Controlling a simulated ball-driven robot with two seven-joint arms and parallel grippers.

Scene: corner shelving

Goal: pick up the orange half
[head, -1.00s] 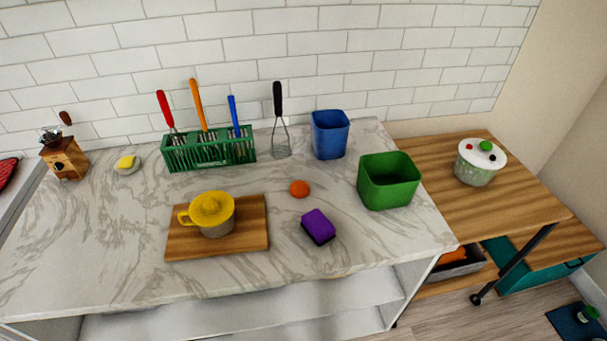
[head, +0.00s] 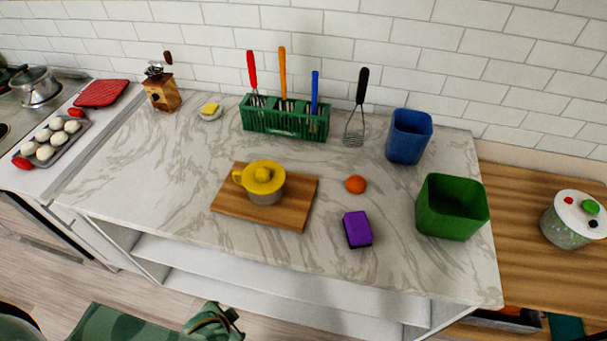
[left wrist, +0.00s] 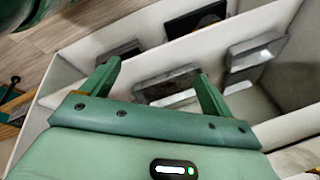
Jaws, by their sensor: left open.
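The orange half (head: 355,184) is a small round orange shape on the marble counter, right of the cutting board and behind the purple sponge. My left arm comes in at the bottom left of the head view, and its green gripper (head: 222,322) is in front of and below the counter, well away from the orange half. In the left wrist view my left gripper (left wrist: 155,85) is open with nothing between its two fingers. It faces white shelving below the counter. My right gripper is not in view.
A wooden board (head: 300,206) holds a yellow-topped juicer (head: 264,184). A purple sponge (head: 357,230), green bin (head: 452,208) and blue bin (head: 408,137) stand nearby. A green utensil rack (head: 284,119) is at the back. The counter's left front is clear.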

